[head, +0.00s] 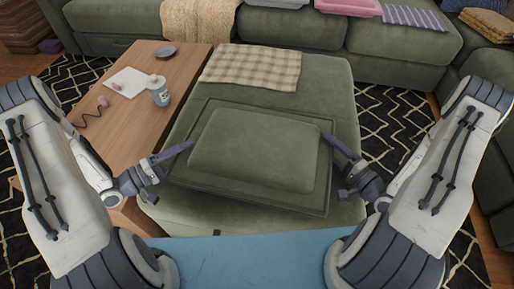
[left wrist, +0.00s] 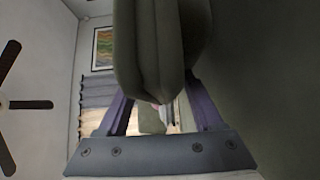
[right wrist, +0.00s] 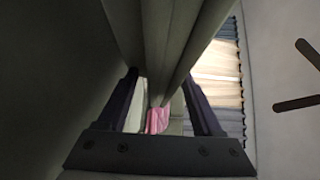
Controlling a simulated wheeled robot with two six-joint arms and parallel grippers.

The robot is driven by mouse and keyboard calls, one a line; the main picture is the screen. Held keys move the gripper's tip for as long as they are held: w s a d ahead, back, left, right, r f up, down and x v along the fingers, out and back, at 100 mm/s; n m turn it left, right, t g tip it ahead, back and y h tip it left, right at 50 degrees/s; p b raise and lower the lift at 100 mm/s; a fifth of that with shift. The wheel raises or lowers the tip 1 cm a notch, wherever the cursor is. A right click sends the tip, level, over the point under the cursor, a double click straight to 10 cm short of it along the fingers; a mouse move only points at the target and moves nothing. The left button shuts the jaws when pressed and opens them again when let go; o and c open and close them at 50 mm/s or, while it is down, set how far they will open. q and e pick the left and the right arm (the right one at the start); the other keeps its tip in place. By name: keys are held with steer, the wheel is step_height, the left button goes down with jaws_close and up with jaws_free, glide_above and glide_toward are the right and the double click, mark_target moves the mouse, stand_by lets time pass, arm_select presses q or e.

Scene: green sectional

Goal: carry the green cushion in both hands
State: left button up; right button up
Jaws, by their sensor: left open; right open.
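The green cushion (head: 250,150), with a raised square middle and a flat border, lies on the green ottoman (head: 325,80). My left gripper (head: 186,147) is at its left edge and my right gripper (head: 333,142) at its right edge. Both grippers are open. In the left wrist view the cushion's edge (left wrist: 150,45) reaches between the two fingers. In the right wrist view a green edge (right wrist: 165,40) likewise runs between the fingers. I cannot tell whether any finger touches it.
A checked cloth (head: 252,65) lies on the ottoman's far part. A wooden table (head: 135,118) at left holds a bottle (head: 159,92), a dark dish (head: 166,52) and a white sheet (head: 127,82). A green sofa (head: 290,35) closes the back. A blue surface (head: 250,258) is in front.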

arm_select(q)
jaws_close()
arm_select(e)
jaws_close()
stand_by(1.2)
